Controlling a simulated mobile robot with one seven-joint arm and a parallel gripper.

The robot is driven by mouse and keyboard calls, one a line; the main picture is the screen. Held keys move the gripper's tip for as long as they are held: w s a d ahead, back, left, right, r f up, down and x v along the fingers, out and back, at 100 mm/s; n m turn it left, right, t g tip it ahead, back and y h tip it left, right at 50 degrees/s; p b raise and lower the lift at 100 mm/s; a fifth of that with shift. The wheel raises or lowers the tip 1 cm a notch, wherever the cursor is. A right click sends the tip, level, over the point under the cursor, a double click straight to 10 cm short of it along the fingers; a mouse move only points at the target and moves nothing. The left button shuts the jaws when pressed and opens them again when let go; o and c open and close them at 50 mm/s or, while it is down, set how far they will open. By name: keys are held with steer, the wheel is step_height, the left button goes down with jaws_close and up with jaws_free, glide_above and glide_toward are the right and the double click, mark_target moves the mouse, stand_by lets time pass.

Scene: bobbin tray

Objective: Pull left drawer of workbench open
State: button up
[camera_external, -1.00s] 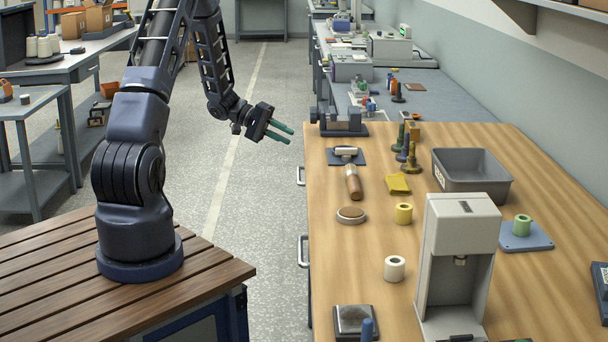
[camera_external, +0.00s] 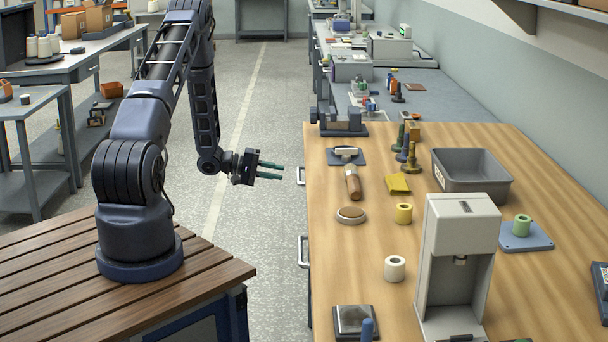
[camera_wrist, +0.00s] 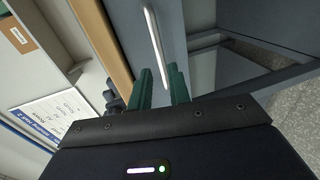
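The workbench (camera_external: 440,230) has a wooden top and two pale bar handles on its side facing me. The farther handle (camera_external: 300,175) is right beside my gripper (camera_external: 282,171); the nearer handle (camera_external: 303,251) is lower in the picture. My gripper is open and empty, its two green fingers pointing at the farther handle with a small gap left. In the wrist view one handle (camera_wrist: 154,40) runs up from just beyond the fingertips (camera_wrist: 158,72) on a grey drawer front (camera_wrist: 175,25). The drawer looks closed.
The bench top holds a grey bin (camera_external: 472,182), a white dispenser-like machine (camera_external: 460,225), a brush-like tool (camera_external: 352,183) and several spools. The floor between my base and the bench is clear.

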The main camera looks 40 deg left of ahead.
mark_target(298, 174)
steer(key=x, duration=0.8)
steer(key=shift+r, duration=0.1)
steer(key=shift+c, duration=0.2)
jaws_close()
